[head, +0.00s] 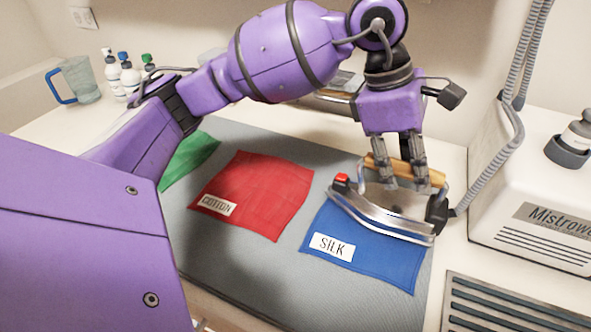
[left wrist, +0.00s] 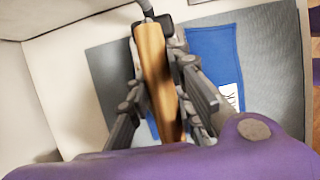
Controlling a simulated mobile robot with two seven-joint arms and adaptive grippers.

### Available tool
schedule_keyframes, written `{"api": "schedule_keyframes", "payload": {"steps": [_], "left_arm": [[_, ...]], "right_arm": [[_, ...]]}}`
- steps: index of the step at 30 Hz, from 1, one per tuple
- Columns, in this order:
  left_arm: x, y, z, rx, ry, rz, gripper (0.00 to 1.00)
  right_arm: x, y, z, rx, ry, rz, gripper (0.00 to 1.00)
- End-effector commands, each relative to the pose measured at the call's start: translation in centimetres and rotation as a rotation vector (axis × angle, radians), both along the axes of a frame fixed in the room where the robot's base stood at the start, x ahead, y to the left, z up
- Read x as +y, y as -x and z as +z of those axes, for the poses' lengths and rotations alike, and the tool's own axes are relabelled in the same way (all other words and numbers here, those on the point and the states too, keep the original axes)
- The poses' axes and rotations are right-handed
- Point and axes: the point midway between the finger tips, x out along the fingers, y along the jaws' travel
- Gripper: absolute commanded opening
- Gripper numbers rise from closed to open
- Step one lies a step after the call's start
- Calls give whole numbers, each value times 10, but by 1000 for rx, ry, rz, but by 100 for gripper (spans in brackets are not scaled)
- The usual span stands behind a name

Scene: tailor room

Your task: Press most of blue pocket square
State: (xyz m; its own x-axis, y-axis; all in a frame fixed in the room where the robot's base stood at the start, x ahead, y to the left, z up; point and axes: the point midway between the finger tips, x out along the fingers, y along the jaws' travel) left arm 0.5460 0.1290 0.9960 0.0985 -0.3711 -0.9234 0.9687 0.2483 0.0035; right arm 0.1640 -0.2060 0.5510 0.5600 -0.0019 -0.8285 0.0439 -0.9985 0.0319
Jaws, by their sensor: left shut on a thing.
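The blue pocket square (head: 362,257) lies flat on the grey pressing mat (head: 243,287), with a white label reading SILK at its lower left. My left gripper (head: 402,180) is shut on the wooden handle of the iron (head: 385,218). The iron sits over the upper right part of the blue square and hides that part. Whether its sole touches the cloth I cannot tell. In the left wrist view the wooden handle (left wrist: 152,65) runs between my fingers, and the blue square (left wrist: 215,62) shows beside it. My right gripper is out of view.
A red square (head: 265,187) labelled COTTON and a green square (head: 190,157) lie on the mat to the left. A white steam unit (head: 540,205) stands at right, its hose joined to the iron. A slotted grey rest (head: 515,308) is at lower right.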

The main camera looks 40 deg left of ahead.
Motion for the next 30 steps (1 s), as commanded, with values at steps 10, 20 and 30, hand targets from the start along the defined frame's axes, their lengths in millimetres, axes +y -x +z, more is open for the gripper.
{"api": "schedule_keyframes", "payload": {"steps": [10,20,30], "left_arm": [[3,-15,5,-11,7,0,0],[6,-28,5,-10,6,0,0],[8,-32,4,-9,5,-1,0]], "right_arm": [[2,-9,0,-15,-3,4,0],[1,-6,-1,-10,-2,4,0],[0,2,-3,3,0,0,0]]}}
